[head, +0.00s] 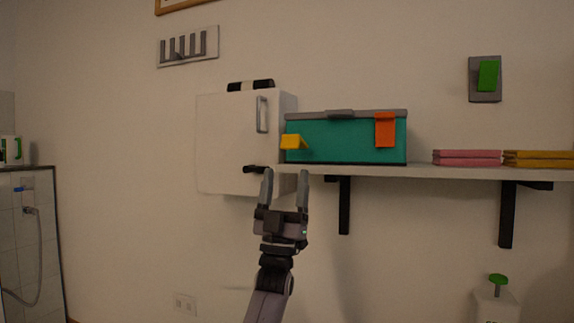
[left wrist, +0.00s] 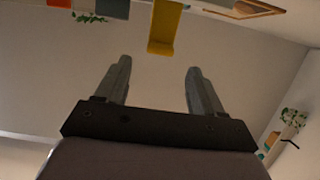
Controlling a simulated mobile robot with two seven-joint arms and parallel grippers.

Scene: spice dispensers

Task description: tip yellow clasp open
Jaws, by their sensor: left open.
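The yellow clasp (head: 293,141) is at the left end of the front of a teal box (head: 345,142) with a grey lid (head: 345,113). It juts out from the box front rather than lying flat. In the left wrist view the yellow clasp (left wrist: 165,28) shows at the top, beyond and between the fingertips. An orange clasp (head: 385,130) hangs flat over the right part of the box front. My left gripper (head: 286,174) is open and empty, fingers pointing up, just below the yellow clasp and apart from it. My right gripper is not in view.
The box stands on a wall shelf (head: 420,171) with black brackets. A white cabinet (head: 225,145) with handle is close to the left. Pink (head: 467,158) and yellow (head: 540,159) folded stacks lie to the right. The space below the shelf around my gripper is mostly free.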

